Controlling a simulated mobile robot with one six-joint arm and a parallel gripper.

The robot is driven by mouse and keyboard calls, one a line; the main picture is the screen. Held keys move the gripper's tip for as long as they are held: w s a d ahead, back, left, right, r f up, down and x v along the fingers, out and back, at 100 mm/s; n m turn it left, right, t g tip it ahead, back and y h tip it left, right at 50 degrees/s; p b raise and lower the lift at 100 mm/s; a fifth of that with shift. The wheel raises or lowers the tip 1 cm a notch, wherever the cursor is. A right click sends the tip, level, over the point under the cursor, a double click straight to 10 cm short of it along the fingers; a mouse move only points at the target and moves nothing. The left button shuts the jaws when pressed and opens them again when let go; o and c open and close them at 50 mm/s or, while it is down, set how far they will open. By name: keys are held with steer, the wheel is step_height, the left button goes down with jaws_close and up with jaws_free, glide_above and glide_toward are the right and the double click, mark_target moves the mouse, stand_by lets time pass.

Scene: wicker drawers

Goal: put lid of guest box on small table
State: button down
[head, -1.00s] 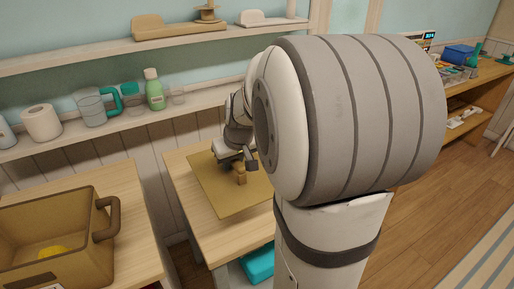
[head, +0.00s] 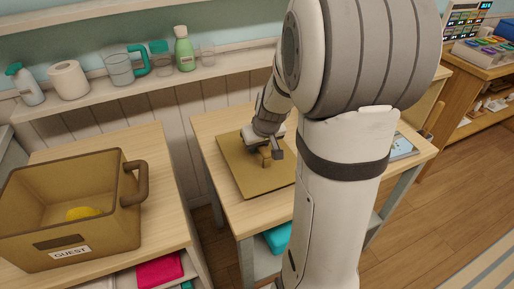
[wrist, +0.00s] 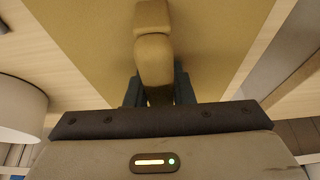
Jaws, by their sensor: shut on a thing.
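The lid (head: 236,174) of the guest box is a flat tan-brown panel with a small upright handle (head: 266,160). It lies level over the left part of the small table (head: 221,207), on the top or very close above it; I cannot tell which. My gripper (head: 270,152) is over the lid and shut on its handle. The wrist view shows the fingers (wrist: 160,92) on both sides of the handle (wrist: 154,58). The guest box (head: 112,234), brown with a "GUEST" label, stands open on the left cabinet with a yellow thing (head: 83,213) inside.
A gap separates the left cabinet (head: 165,170) from the small table. A wall shelf (head: 105,97) behind holds a spray bottle, paper roll, jug and green bottle. A teal item (head: 277,238) sits below the small tabletop. My arm hides the table's middle.

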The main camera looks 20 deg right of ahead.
steer(key=shift+f, duration=0.2)
steer(key=shift+f, duration=0.15)
steer(key=c, duration=1.3)
jaws_free()
steer(key=shift+o, duration=0.2)
steer(key=shift+s+r, duration=0.1)
steer(key=shift+r, duration=0.35)
steer(key=p+v, duration=0.1)
steer(key=v, duration=1)
steer(key=shift+s+a+p, duration=0.1)
steer(key=shift+s+p, duration=0.05)
steer(key=shift+p, duration=0.2)
steer(key=s+a+f+g, duration=0.1)
steer(key=s+a+g, duration=0.1)
steer(key=s+a, duration=0.8)
steer(key=s, duration=0.3)
steer(key=shift+s+f, duration=0.25)
steer(key=shift+s, duration=0.15)
